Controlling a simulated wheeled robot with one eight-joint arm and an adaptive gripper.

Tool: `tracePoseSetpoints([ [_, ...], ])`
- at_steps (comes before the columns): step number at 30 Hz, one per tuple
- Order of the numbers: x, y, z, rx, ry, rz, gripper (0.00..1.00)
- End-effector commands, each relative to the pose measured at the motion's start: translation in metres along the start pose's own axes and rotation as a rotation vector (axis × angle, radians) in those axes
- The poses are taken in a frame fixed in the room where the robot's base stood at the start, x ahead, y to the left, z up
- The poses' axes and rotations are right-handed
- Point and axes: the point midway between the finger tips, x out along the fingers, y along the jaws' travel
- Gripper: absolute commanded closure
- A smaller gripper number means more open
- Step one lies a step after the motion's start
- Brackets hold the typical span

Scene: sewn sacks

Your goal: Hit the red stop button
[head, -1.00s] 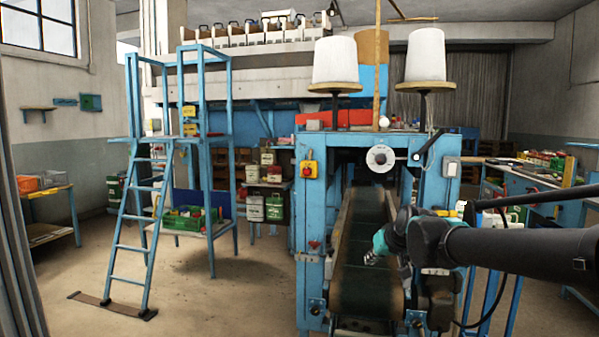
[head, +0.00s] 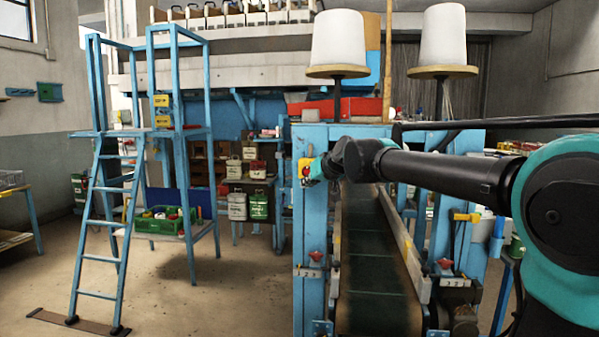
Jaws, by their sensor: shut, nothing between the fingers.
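The red stop button (head: 305,172) sits on a yellow box (head: 301,163) on the left blue post of the sewing machine frame. Only a small red part shows. My gripper (head: 311,173) is at the box, its tip over the right side of the button in the picture. It is shut and empty. The wrist hides much of the gripper, and I cannot tell whether the tip touches the button.
The conveyor belt (head: 375,250) runs below my arm between blue frame posts. Red knobs stand lower on the left post (head: 315,257) and right side (head: 445,263). A blue ladder platform (head: 150,133) stands left, with open floor (head: 220,285) between.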

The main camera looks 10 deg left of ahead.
Motion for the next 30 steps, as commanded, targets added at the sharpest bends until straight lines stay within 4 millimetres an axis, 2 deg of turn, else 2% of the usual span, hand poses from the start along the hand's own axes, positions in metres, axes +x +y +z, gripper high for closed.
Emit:
tracePoseSetpoints([
  [4,0.000,-0.005,-0.008,-0.001,0.010,-0.006,1.00],
  [18,0.003,-0.003,-0.010,-0.001,0.011,-0.006,1.00],
  [30,0.035,0.020,-0.034,0.000,0.010,-0.005,1.00],
])
